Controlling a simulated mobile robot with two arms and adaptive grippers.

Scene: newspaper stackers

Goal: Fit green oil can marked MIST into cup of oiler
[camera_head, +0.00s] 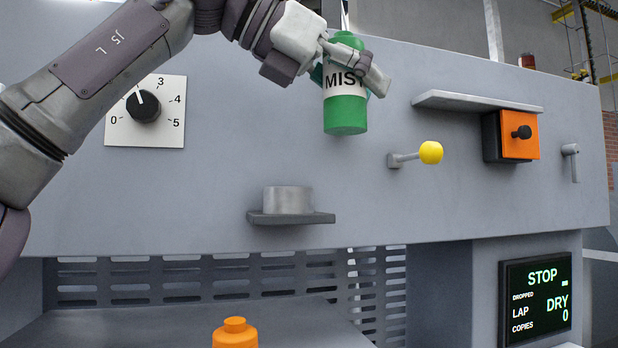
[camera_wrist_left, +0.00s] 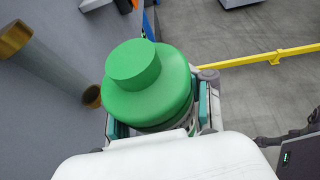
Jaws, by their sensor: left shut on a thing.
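The green oil can (camera_head: 346,116) has a white band marked MIST and hangs upright in the head view, above and to the right of the oiler's cup. My left gripper (camera_head: 352,68) is shut on it around its upper part. In the left wrist view the can (camera_wrist_left: 148,85) shows its green top and cap between the fingers of my left gripper (camera_wrist_left: 160,115). The oiler's cup (camera_head: 288,200) is a grey metal ring on a small dark shelf on the machine's front. The inside of the cup is hidden. My right gripper is not in view.
A dial (camera_head: 146,106) sits left of the cup. A yellow-knobbed lever (camera_head: 430,152), an orange box (camera_head: 518,140) under a grey ledge (camera_head: 480,101) and a screen reading STOP (camera_head: 536,298) are to the right. An orange can (camera_head: 235,334) stands below. The space between can and cup is clear.

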